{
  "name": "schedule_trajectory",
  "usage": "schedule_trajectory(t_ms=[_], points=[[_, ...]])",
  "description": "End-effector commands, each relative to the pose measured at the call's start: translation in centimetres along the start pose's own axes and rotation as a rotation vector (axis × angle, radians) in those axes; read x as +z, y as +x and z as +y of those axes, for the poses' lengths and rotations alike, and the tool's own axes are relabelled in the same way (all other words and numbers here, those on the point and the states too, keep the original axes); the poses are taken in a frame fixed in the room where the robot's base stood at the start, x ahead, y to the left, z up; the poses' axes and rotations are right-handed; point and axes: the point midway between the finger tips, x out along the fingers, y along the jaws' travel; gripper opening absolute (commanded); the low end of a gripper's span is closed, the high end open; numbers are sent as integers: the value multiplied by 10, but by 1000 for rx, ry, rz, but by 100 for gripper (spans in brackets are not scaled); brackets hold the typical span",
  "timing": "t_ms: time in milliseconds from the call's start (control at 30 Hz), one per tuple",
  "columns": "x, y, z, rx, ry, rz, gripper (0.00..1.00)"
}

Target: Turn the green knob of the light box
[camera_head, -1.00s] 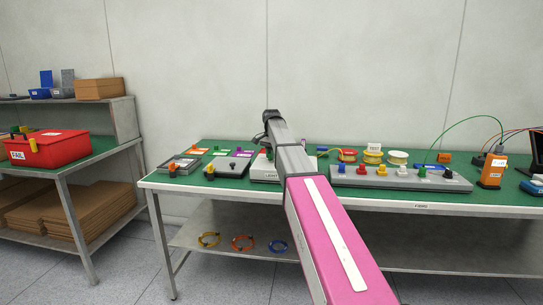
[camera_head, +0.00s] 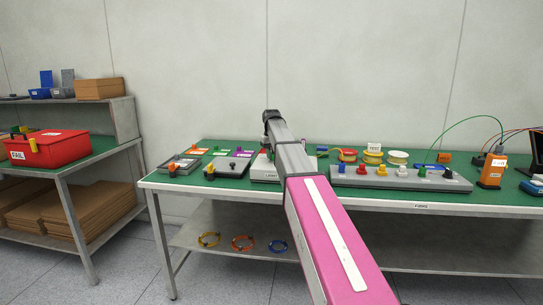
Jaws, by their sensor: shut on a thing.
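The light box (camera_head: 264,174) is a low white box with a "LIGHT" label, on the green-topped table. My arm passes in front of it and covers its right part. A small red part shows at its top, beside the arm. I cannot see the green knob; it may be behind my arm. My arm reaches in from the bottom right, and its dark wrist end shows above the box. My gripper's fingers are hidden behind the arm, so I cannot see what they touch.
Left of the box stand a dark box with a yellow knob (camera_head: 212,170) and a tray (camera_head: 180,164). To the right are a grey panel of coloured knobs (camera_head: 345,180), wire spools (camera_head: 397,157) and an orange meter (camera_head: 492,171). A red bin (camera_head: 50,153) stands on the left bench.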

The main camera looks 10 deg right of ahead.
Motion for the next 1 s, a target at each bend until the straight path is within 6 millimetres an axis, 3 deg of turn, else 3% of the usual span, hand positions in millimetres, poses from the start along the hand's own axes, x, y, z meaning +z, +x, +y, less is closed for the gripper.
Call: schedule_trajectory(t_ms=[400,1000], points=[[0,-1,0,0,-249,0,0],[0,-1,0,1,-310,0,0]])
